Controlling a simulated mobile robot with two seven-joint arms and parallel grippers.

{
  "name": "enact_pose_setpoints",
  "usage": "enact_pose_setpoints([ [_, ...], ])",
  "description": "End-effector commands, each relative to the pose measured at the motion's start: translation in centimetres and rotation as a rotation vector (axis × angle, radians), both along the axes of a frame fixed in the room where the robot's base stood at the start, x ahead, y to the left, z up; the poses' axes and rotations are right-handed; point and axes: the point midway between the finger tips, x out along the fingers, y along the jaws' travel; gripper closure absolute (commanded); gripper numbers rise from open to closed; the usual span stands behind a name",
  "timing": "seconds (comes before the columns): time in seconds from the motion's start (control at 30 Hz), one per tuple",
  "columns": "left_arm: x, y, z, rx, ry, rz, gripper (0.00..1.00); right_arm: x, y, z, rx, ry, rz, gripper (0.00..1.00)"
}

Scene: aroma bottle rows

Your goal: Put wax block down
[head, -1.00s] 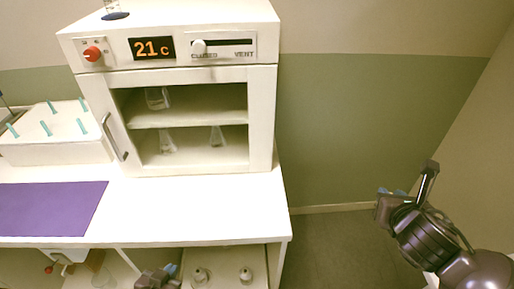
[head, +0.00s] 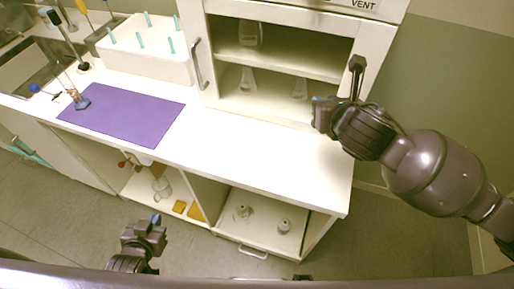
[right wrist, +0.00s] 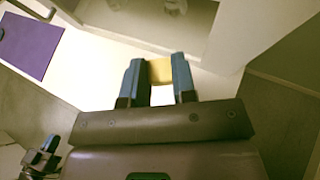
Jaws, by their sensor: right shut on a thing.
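The yellow wax block (right wrist: 160,70) is between the blue fingertips of my right gripper (right wrist: 160,78) in the right wrist view. In the head view my right gripper (head: 338,98) is above the right end of the white counter (head: 305,160), in front of the glass-fronted cabinet; the block cannot be made out there. My left gripper (head: 148,228) is low, in front of the counter, and seems empty; its jaw opening is unclear. It also shows at the lower left of the right wrist view (right wrist: 46,152).
A purple mat (head: 125,115) lies on the counter's left part. A white rack (head: 145,62) with teal pegs stands behind it. The cabinet (head: 270,105) holds glass flasks. Yellow blocks (head: 196,212) and a drawer (head: 262,225) are below. The counter's right part is clear.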

Motion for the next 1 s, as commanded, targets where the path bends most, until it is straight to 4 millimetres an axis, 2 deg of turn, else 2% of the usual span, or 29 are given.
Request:
enact_pose_setpoints([
  [0.03, 0.0, 0.0, -0.4, 0.000, 0.000, 0.000, 1.00, 0.4, 1.7, 0.4, 0.001, -0.007, 0.044, 0.96],
  [0.1, 0.0, 0.0, -0.7, 0.000, 0.001, 0.000, 1.00, 0.7, 3.7, 0.9, -0.001, -0.007, 0.100, 0.96],
  [0.23, 0.1, 0.0, -1.2, 0.000, 0.000, -0.001, 1.00, 0.8, 6.9, 1.7, -0.009, -0.006, 0.189, 0.96],
  [0.4, 0.4, -0.1, -1.3, 0.000, -0.006, -0.003, 1.00, 0.7, 9.3, 2.3, -0.022, -0.005, 0.260, 0.96],
  [0.53, 0.5, -0.1, -1.3, 0.000, -0.010, -0.004, 1.00, 0.7, 10.0, 2.0, -0.027, -0.001, 0.281, 0.96],
  [0.67, 0.6, -0.1, -1.4, 0.001, -0.011, -0.005, 1.00, 0.6, 10.1, 0.1, -0.027, 0.003, 0.283, 0.96],
  [1.0, 0.3, -0.1, -2.8, 0.001, -0.003, -0.004, 1.00, 0.6, 10.0, -7.3, -0.027, 0.004, 0.281, 0.96],
])
